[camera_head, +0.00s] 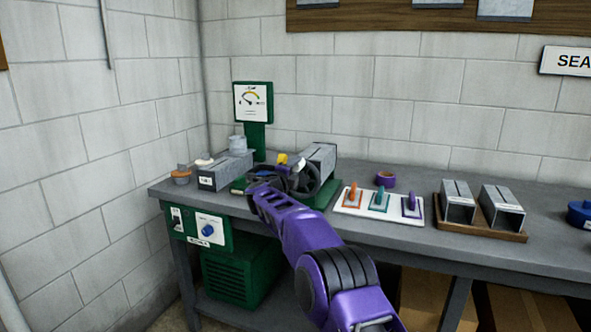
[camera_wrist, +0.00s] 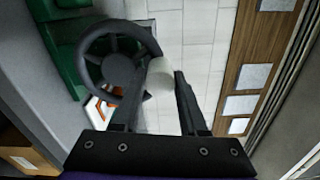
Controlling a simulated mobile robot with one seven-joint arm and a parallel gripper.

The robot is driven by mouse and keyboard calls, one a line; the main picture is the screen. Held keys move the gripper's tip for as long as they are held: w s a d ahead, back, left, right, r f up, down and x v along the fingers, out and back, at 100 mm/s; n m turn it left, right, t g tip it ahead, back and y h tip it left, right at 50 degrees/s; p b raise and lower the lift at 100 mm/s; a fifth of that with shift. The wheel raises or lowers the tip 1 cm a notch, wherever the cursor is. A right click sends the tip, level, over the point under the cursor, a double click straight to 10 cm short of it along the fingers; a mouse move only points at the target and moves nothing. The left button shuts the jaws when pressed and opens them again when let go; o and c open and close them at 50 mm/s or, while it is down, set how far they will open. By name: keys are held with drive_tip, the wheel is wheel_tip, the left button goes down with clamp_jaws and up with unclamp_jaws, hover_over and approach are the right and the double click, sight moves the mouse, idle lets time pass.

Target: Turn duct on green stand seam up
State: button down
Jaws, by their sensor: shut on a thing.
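A grey metal duct (camera_head: 320,157) sits on the green stand (camera_head: 328,194) at the back of the bench. A black handwheel (camera_head: 303,181) is at the stand's front; it fills the upper left of the wrist view (camera_wrist: 116,62). A pale round handle (camera_wrist: 160,76) sticks out from the wheel's rim. My gripper (camera_head: 280,176) is at the wheel, its two black fingers (camera_wrist: 162,92) shut on either side of the handle. My arm hides part of the stand and wheel in the head view. I cannot tell where the duct's seam is.
A grey box (camera_head: 222,172) and the green gauge post (camera_head: 255,138) stand left of the wheel. A white board with coloured tools (camera_head: 380,204) lies to the right. A brown tray (camera_head: 482,226) holds two more ducts. A purple ring (camera_head: 386,179) sits behind the board.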

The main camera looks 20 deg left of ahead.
drive_tip(key=shift+c, duration=2.2)
unclamp_jaws()
drive_tip(key=shift+s, duration=0.1)
drive_tip(key=s+a, duration=0.1)
drive_tip(key=s, duration=1.6)
drive_tip(key=shift+a+b, duration=0.2)
drive_tip(key=shift+b, duration=0.1)
drive_tip(key=shift+s, duration=0.1)
